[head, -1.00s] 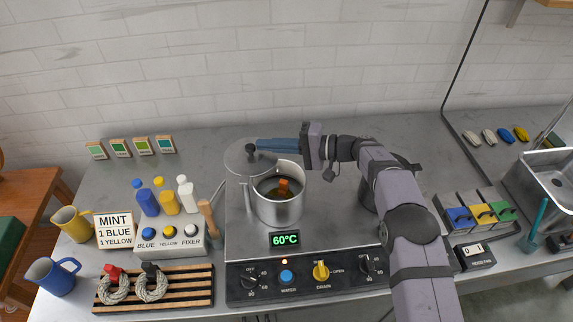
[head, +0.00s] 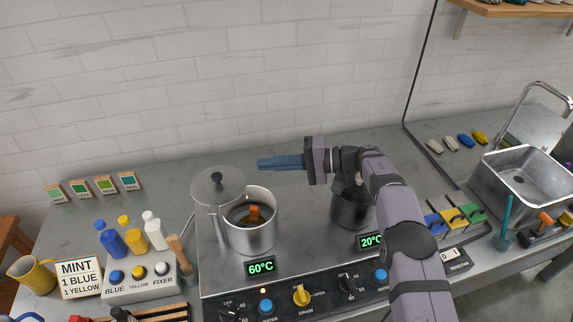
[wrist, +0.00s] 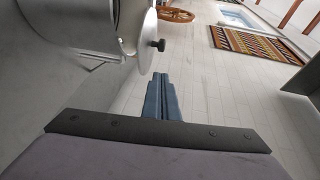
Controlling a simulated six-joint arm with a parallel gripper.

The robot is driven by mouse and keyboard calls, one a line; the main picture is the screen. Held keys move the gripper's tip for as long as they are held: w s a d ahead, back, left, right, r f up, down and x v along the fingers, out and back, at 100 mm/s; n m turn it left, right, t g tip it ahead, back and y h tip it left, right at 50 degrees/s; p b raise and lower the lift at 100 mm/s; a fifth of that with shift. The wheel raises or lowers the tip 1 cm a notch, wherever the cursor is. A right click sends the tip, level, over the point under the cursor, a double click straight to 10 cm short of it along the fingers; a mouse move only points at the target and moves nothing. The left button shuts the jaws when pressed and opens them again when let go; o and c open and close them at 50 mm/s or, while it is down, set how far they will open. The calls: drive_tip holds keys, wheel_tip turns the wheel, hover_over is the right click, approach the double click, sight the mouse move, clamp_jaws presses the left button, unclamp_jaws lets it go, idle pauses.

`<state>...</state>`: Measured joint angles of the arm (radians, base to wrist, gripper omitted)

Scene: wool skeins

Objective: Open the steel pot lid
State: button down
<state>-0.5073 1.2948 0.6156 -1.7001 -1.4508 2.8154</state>
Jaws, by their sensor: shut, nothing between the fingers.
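The left steel pot (head: 252,236) stands on the dye station, its mouth uncovered, with dark liquid and an orange-brown thing (head: 254,212) inside. Its round grey lid (head: 205,192) stands raised on the pot's left side, with a black knob (head: 216,177). In the wrist view the knob (wrist: 158,45) shows beyond and above my fingers. My gripper (head: 259,164) is shut and empty, above and behind the left pot, to the right of the lid and apart from it. A second, darker pot (head: 347,212) stands to the right, partly hidden by my arm; I cannot tell its lid's state.
A 60°C display (head: 261,268) and a control panel with knobs (head: 302,295) are in front. Bottles (head: 135,241) and a wooden-handled tool (head: 179,254) stand at left. A sink (head: 525,180) is at right. The counter behind the pots is clear.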

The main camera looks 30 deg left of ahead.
drive_tip(key=shift+w+d+r+b, duration=0.2)
drive_tip(key=shift+w+d+b, duration=0.05)
drive_tip(key=shift+w+d, duration=0.6)
drive_tip(key=shift+w+d+r+b, duration=0.25)
drive_tip(key=shift+w+d, duration=0.4)
drive_tip(key=shift+d, duration=0.25)
